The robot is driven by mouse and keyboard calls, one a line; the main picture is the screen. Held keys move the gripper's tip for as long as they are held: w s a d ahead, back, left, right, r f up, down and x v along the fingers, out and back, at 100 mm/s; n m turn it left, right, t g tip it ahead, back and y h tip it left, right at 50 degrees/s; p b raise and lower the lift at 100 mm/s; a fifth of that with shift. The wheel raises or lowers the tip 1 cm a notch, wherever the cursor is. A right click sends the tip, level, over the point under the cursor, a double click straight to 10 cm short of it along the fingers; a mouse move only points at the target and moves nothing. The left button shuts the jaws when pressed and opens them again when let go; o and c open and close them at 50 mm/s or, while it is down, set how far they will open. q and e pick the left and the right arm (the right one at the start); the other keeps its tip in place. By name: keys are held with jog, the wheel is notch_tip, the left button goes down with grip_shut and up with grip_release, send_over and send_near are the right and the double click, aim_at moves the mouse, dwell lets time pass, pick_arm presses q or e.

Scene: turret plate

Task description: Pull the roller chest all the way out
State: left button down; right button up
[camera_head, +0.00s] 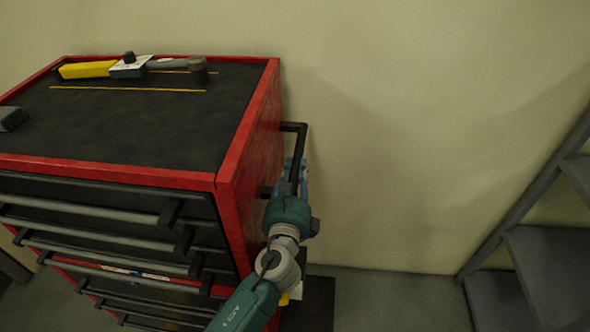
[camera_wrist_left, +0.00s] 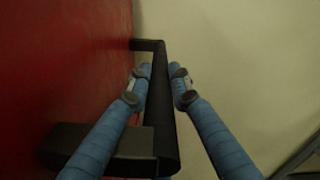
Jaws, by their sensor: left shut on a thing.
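The roller chest (camera_head: 228,176) is red with a black top and several drawers with bar handles on its front. It stands at the left of the head view, near the wall. A black side handle (camera_head: 300,150) sticks out from its right side. My left gripper (camera_head: 296,172) is at this handle, partly hidden by its own wrist. In the left wrist view the two blue fingers (camera_wrist_left: 160,85) lie on either side of the handle bar (camera_wrist_left: 160,120), shut on it. The chest's red side (camera_wrist_left: 70,65) fills the left of that view. My right gripper is not in view.
A yellow-handled tool (camera_head: 88,70) and a grey-black tool (camera_head: 185,65) lie on the chest top. A dark grey object (camera_head: 12,118) lies at its left edge. Grey steps (camera_head: 545,265) stand at the right. Bare floor (camera_head: 400,300) lies between chest and steps.

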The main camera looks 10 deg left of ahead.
pick_arm(q)
jog(key=shift+d+r, duration=0.45)
jog(key=shift+r, duration=0.05)
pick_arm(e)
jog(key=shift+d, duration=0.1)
pick_arm(q)
jog(key=c, duration=1.7)
grip_release()
jog(key=shift+o, duration=0.7)
jog(key=shift+d, duration=0.1)
jog(key=shift+f, duration=0.2)
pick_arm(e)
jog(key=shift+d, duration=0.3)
pick_arm(q)
jog(key=shift+f, duration=0.1)
jog(key=shift+s+a, duration=0.2)
jog(key=shift+s, duration=0.15)
jog(key=s, duration=1.1)
jog(key=shift+s, duration=0.2)
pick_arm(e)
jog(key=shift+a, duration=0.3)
pick_arm(q)
jog(key=shift+d, duration=0.1)
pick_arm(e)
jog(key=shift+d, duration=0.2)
